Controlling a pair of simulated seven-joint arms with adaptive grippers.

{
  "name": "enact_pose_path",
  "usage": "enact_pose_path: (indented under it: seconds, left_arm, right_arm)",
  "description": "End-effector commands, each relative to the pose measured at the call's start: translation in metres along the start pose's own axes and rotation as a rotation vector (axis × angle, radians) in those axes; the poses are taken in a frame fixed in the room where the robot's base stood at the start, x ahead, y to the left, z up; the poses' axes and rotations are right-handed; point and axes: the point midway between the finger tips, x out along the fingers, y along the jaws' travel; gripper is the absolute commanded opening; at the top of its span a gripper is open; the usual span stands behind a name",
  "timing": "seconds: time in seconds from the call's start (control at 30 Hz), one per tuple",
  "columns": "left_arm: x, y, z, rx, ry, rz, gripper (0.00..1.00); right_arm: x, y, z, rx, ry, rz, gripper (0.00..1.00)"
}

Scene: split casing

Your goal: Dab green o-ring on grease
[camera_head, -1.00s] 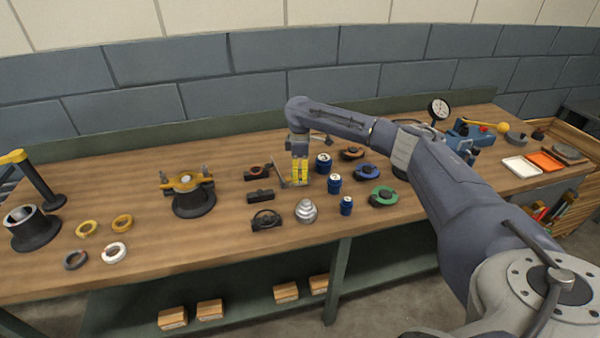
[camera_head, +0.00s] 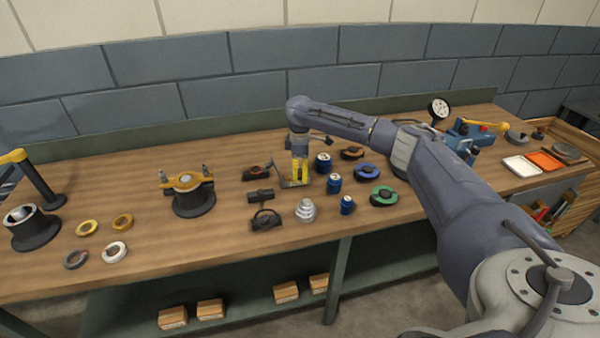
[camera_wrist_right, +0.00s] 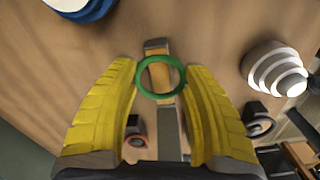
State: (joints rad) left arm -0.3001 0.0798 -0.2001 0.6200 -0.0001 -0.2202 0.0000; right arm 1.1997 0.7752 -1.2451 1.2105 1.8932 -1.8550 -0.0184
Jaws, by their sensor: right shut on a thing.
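The green o-ring (camera_wrist_right: 160,77) shows in the right wrist view between the yellow fingertips of my right gripper (camera_wrist_right: 162,84), which is shut on it. An amber-brown patch on a narrow grey metal plate (camera_wrist_right: 156,46) shows through and behind the ring; it looks like the grease. I cannot tell whether the ring touches it. In the head view my right gripper (camera_head: 300,182) points down over the plate (camera_head: 290,185), and the o-ring is too small to make out there. My left gripper is not in view.
Blue cans (camera_head: 334,184) and a green-rimmed holder (camera_head: 384,195) stand right of the gripper.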

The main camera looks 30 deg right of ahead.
Motion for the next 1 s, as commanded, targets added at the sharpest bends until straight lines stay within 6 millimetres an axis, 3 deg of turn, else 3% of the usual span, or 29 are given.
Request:
enact_pose_path:
  seconds: [1.0]
  left_arm:
    - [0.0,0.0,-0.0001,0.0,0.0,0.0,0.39]
  right_arm:
    - [0.0088,-0.0001,-0.0001,0.0,0.0,-0.001,0.34]
